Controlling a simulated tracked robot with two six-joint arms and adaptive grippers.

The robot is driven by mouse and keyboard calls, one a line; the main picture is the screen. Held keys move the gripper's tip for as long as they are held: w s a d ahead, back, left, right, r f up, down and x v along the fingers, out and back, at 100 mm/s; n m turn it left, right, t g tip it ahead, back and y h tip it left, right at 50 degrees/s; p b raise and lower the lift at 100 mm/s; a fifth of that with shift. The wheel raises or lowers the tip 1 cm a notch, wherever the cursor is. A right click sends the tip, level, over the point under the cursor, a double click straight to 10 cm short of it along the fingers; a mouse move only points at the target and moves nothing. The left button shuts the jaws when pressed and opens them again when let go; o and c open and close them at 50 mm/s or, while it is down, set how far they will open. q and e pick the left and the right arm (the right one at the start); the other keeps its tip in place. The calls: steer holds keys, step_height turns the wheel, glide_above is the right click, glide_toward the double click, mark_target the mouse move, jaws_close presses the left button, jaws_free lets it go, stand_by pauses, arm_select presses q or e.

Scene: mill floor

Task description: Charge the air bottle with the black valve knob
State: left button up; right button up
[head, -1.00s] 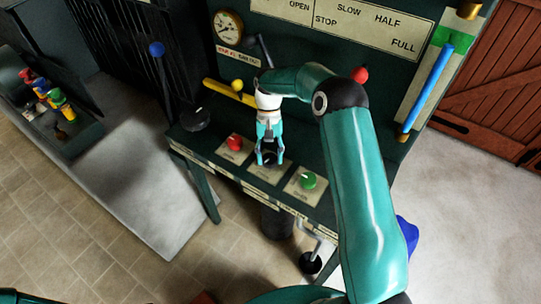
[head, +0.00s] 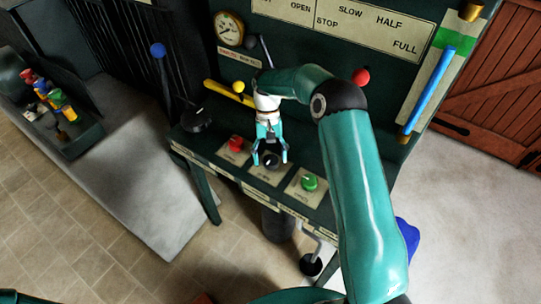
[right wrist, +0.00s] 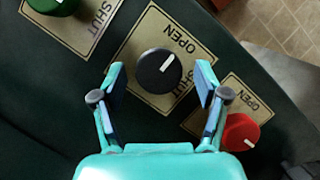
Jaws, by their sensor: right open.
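The black valve knob (head: 271,161) sits on a pale label plate on the green bench, between the red knob (head: 236,144) and the green knob (head: 309,182). My right gripper (head: 271,157) is over it, with its fingers open and spread on either side. In the right wrist view the black knob (right wrist: 159,71) stands between the open fingertips, with a visible gap at each side. Its white mark points to the upper right, by the word OPEN. A round gauge (head: 228,29) is on the panel behind; its reading is too small to tell. My left gripper is not in view.
A yellow lever (head: 229,92) and a red ball (head: 361,77) stand behind my right arm. A blue-knobbed lever (head: 158,50) rises at the left. A dark cylinder (head: 278,224) and a crank (head: 312,263) are below the bench. A tray of coloured items (head: 92,142) is far left.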

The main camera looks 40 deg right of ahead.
steer(key=v, duration=1.2)
steer(key=shift+f, duration=0.15)
stand_by(0.5)
